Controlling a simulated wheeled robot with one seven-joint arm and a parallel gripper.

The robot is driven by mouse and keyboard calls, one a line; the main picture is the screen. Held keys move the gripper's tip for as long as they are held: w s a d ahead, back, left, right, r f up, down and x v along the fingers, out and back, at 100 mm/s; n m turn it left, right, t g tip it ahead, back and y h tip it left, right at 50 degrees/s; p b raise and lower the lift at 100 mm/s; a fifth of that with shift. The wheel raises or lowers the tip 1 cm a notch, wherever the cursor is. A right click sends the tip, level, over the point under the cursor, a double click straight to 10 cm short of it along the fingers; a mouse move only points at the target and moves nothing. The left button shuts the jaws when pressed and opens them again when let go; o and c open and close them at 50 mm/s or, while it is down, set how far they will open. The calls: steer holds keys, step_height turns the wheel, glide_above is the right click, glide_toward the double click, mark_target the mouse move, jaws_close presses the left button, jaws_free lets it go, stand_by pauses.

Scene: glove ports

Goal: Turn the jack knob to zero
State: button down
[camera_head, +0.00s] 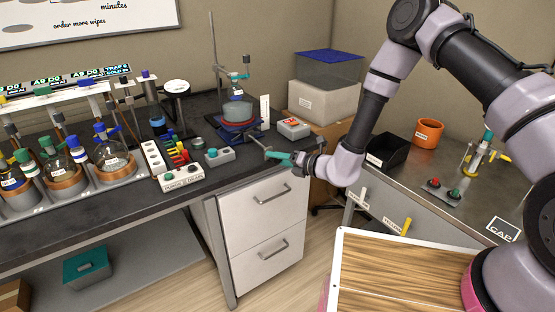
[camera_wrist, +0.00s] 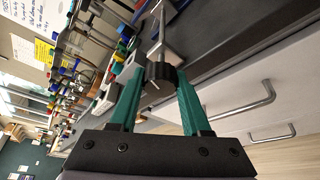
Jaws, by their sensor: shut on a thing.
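The jack (camera_head: 238,128), blue with red parts, stands on the dark bench and carries a grey pot-like vessel (camera_head: 238,110). My gripper (camera_head: 268,154) reaches in from the right at the bench's front edge, in front of the jack. In the wrist view my gripper (camera_wrist: 160,78) has its teal fingers on both sides of the black jack knob (camera_wrist: 159,70), shut on it. A light line shows on the knob's face. A metal rod (camera_wrist: 162,38) runs from the knob back toward the jack. In the head view the fingers hide the knob.
Left of the jack are a small grey box with a teal button (camera_head: 218,156), a white power strip (camera_head: 158,165) and a rack of flasks (camera_head: 65,180). A red-and-grey box (camera_head: 293,128) stands right of it. White drawers (camera_head: 262,215) with handles lie below.

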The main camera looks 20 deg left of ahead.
steer(key=shift+n+t+h, duration=0.3)
steer(key=shift+n+h, duration=0.5)
steer(key=shift+n, duration=0.6)
steer(key=shift+c, duration=1.8)
jaws_free()
steer(key=shift+d, duration=0.1)
steer(key=v, duration=1)
steer(key=shift+s+d, duration=0.25)
steer(key=shift+r, duration=0.15)
